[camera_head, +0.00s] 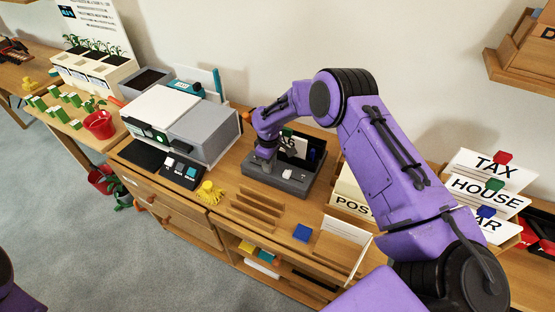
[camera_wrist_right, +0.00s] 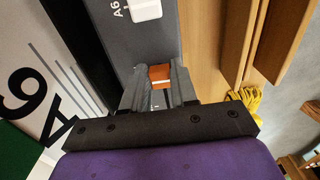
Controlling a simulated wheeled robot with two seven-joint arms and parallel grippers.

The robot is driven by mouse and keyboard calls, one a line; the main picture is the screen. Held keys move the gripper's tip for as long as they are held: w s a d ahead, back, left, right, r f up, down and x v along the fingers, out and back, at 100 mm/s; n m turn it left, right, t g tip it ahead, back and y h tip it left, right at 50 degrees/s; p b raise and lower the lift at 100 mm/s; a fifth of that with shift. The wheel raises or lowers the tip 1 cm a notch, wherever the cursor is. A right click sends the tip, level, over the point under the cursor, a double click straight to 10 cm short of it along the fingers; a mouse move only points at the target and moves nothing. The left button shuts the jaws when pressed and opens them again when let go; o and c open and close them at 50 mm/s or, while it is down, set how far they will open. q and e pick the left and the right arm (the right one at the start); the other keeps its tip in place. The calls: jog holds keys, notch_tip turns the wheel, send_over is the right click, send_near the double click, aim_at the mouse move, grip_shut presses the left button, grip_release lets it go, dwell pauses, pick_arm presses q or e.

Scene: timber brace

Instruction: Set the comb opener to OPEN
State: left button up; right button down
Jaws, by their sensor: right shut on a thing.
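The comb opener looks to be the dark grey machine (camera_head: 292,187) on the desk, with a white knob (camera_head: 287,174) on its front part. A white card with dark print stands upright at its back. My right gripper (camera_head: 268,163) reaches down at the machine's left end. In the right wrist view the gripper (camera_wrist_right: 160,85) is shut on a small orange piece with a white line (camera_wrist_right: 160,76), which looks like a lever handle. The white knob (camera_wrist_right: 146,9) sits beside an "A6" mark. The lever's base and any OPEN mark are hidden. My left gripper is out of view.
A grey and white printer (camera_head: 195,125) stands left of the machine. Sorting boxes with TAX and HOUSE cards (camera_head: 485,195) stand right. A wall shelf (camera_head: 525,60) hangs at upper right.

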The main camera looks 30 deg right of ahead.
jog(key=shift+s, duration=0.1)
jog(key=shift+d, duration=0.1)
jog(key=c, duration=0.9)
grip_release()
jog(key=shift+s, duration=0.1)
notch_tip(320, 180, up, 10)
jog(key=shift+d+r+b, duration=0.1)
jog(key=shift+r+b, duration=0.15)
jog(key=shift+b, duration=0.75)
